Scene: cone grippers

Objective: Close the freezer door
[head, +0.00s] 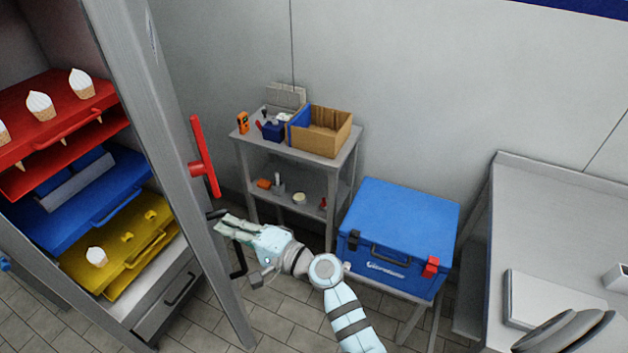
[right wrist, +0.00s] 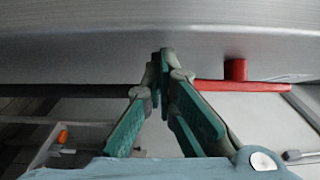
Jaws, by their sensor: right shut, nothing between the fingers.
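The freezer door (head: 188,190) stands open, seen nearly edge-on as a tall grey panel at the left of the head view. Its red handle (head: 203,160) is on the outer face; the handle also shows in the right wrist view (right wrist: 255,86). The freezer's inside is open to view, with a red tray (head: 70,125), a blue tray (head: 105,205) and a yellow tray (head: 115,262). My right gripper (head: 222,227) is shut and empty, below the handle at the door's outer side. Its fingertips (right wrist: 161,54) are close to the grey panel; I cannot tell whether they touch. My left gripper is not seen.
White-topped cones (head: 40,106) sit on the red tray. A grey shelf stand (head: 285,172) with a cardboard box (head: 320,132) is against the wall. A blue cool box (head: 405,225) stands on a low table to the right. A grey counter (head: 545,215) fills the far right.

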